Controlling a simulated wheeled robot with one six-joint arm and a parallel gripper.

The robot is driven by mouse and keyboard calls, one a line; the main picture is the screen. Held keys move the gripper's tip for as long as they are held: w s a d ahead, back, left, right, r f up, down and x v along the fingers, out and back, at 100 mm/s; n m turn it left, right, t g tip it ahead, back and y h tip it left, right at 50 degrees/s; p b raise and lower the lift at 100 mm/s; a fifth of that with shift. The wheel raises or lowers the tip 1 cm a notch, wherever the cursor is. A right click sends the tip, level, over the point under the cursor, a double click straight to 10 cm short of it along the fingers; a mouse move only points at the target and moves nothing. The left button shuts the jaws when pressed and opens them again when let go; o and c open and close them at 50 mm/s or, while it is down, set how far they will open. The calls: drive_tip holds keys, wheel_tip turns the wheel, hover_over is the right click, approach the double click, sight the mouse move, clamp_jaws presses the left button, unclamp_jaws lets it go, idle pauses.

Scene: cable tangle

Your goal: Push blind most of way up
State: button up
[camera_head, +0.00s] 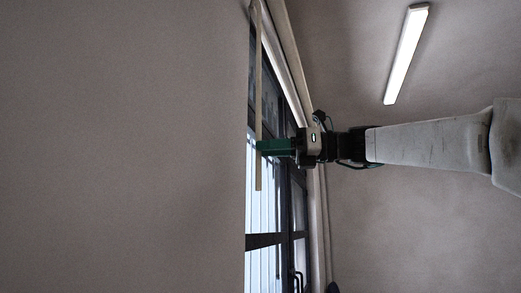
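My gripper (260,147) has green fingers pointing left. Their tips meet or overlap the lower part of the strip in the picture. I cannot tell whether they grip it or only press against it. The fingers look like one block from this side, so any gap is hidden. I cannot make out the rest of the blind clearly.
The dark-framed window (265,241) has bright panes with pale lines. A pale tube or rail (284,62) slants along its upper right side. A plain wall (120,150) fills the left. A lit lamp (406,55) is at upper right. A dark handle (297,281) shows low down.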

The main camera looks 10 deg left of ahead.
drive_tip(key=d, duration=0.5)
drive_tip(key=shift+d, duration=0.1)
idle(0.4)
drive_tip(key=w+f+n+t+h, duration=0.2)
drive_tip(key=w+f+n+h, duration=0.15)
drive_tip(key=f, duration=0.65)
drive_tip(key=s+d+f+n+h, duration=0.2)
drive_tip(key=s+d+f+n, duration=0.1)
drive_tip(key=f, duration=0.5)
drive_tip(key=s+d+f+n+h, duration=0.2)
drive_tip(key=d+f+n+h, duration=0.15)
drive_tip(key=f, duration=0.45)
drive_tip(key=s+d+f+n+h, duration=0.4)
drive_tip(key=s+d+f, duration=0.6)
drive_tip(key=s+f, duration=0.3)
drive_tip(key=s+d+f+n+h, duration=0.4)
drive_tip(key=s+d+f, duration=0.6)
drive_tip(key=s+f, duration=0.3)
drive_tip(key=shift+s+f+g+h, duration=0.15)
drive_tip(key=shift+s+g+h, duration=0.15)
drive_tip(key=shift+h, duration=0.2)
